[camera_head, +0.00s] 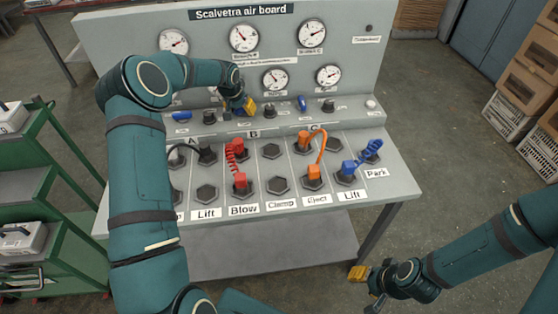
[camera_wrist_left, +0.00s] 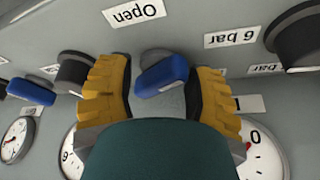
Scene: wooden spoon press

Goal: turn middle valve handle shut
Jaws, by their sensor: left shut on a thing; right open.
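The middle valve handle is a short blue bar (camera_wrist_left: 163,75) on the grey panel, between the yellow fingers of my left gripper (camera_wrist_left: 160,92) in the left wrist view. My left gripper is shut on it. A label reading "Open" (camera_wrist_left: 134,11) shows near the handle. In the head view my left gripper (camera_head: 246,106) is at the board's ledge and hides most of this handle. My right gripper (camera_head: 362,275) is open and empty, low at the right, away from the board.
Blue handles stand to the left (camera_head: 181,116) and right (camera_head: 302,103), with black knobs (camera_head: 269,109) between. Gauges (camera_head: 275,79) sit above. Red (camera_head: 236,160), orange (camera_head: 320,148) and blue hoses (camera_head: 368,152) stand on the lower panel.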

